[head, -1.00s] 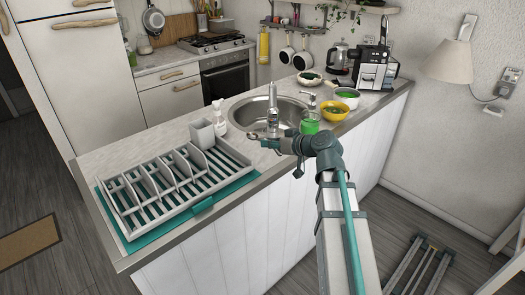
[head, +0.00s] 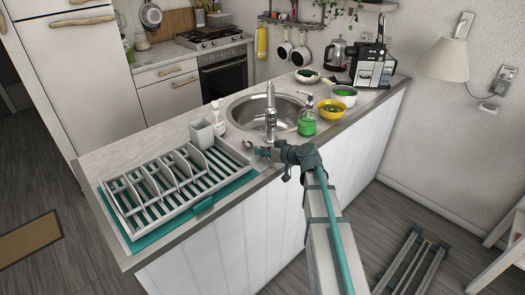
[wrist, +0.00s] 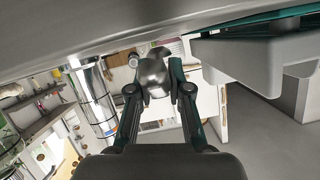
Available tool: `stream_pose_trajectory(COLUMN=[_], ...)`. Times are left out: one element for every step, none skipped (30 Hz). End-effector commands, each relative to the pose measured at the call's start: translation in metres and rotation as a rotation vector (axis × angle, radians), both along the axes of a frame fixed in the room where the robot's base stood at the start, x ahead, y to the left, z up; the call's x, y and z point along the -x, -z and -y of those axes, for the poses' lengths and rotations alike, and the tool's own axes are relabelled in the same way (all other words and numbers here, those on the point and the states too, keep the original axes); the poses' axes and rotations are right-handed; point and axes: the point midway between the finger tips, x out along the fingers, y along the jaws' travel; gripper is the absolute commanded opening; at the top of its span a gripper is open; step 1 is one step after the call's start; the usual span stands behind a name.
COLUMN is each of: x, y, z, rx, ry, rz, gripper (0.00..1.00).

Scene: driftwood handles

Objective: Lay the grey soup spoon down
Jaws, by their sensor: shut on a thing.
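The grey soup spoon (wrist: 153,75) is held between the two fingers of my gripper (wrist: 153,92), its rounded metal bowl showing in the wrist view. In the head view the spoon (head: 247,143) is a small shiny shape at the tip of my gripper (head: 262,151). My gripper is shut on it at the counter's front side, between the dish rack (head: 143,222) and the tap (head: 270,112). The spoon's handle is mostly hidden. I cannot tell whether the spoon touches the counter (head: 168,130).
The rack stands on a teal mat (head: 236,187) to the left, close to my gripper. The sink (head: 245,112) lies behind. A green soap bottle (head: 307,122) and a yellow bowl (head: 344,95) stand to the right.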

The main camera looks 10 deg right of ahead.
Motion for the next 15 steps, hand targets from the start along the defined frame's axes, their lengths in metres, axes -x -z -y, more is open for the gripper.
stream_pose_trajectory(x=[0.0001,0.0001,0.0002,0.0001,0.0001,0.0001,0.0001,0.0001,0.0001,0.0001,0.0000,0.0001,0.0001,0.0000,0.0001], y=[0.0069,0.0080,0.0085,0.0083,0.0081,0.0078,0.0078,0.0078,0.0079,0.0083,0.0090,0.0101,0.0108,0.0112,0.0100], z=[0.0001,0.0001,0.0001,0.0001,0.0002,0.0001,0.0001,0.0001,0.0002,0.0001,0.0002,0.0002,0.0002,0.0001,0.0001], rx=[0.000,0.000,0.001,0.001,0.001,0.001,0.001,0.000,0.000,0.000,0.000,0.000,0.000,0.000,0.001], ry=[0.000,0.000,0.000,0.000,-0.001,-0.001,-0.001,0.000,0.000,0.000,0.000,0.000,0.000,0.000,0.000], rz=[0.000,0.000,0.001,0.001,0.002,0.002,0.002,0.001,0.001,0.001,0.001,0.001,0.001,0.001,0.001], gripper=[0.00,0.00,0.00,0.00,0.00,0.00,0.00,0.00,0.00,0.00,0.00,0.00,0.00,0.00,0.23])
